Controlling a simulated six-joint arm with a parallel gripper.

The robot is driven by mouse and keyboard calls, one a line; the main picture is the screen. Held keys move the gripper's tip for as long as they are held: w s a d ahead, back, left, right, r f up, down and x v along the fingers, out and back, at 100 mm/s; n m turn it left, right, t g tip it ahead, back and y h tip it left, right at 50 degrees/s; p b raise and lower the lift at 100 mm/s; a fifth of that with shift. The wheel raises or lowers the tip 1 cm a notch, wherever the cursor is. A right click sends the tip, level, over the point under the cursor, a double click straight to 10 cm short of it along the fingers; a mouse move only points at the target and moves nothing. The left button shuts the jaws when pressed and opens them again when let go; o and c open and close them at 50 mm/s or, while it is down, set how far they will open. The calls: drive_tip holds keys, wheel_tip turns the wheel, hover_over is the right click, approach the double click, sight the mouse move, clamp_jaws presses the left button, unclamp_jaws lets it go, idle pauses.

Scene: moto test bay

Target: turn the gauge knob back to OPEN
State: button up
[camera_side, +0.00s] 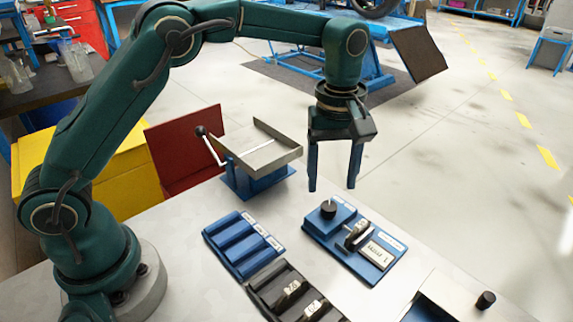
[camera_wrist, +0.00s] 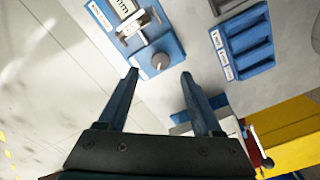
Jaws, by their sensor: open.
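A blue gauge station (camera_side: 341,246) stands on the light table in the side view. A dark round knob (camera_side: 328,209) sits on its raised block at the left end. In the wrist view the knob (camera_wrist: 160,61) shows from above as a grey disc, just beyond and between my fingertips. A metal part (camera_side: 357,233) stands upright in the middle of the station, and a display (camera_side: 376,255) is at its right end. My gripper (camera_side: 333,187) is open and empty, pointing down above the knob, apart from it. The knob's setting cannot be read.
A blue slotted rack (camera_side: 243,243) and a black rack (camera_side: 268,286) holding metal parts are left and in front of the station. A tilted metal tray (camera_side: 262,150) on a blue base with a lever stands behind. A metal-topped box (camera_side: 455,300) is at the front right.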

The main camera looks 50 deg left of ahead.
sight(329, 205)
drive_tip(key=shift+s+f, duration=0.1)
drive_tip(key=shift+f, duration=2.55)
clamp_jaws()
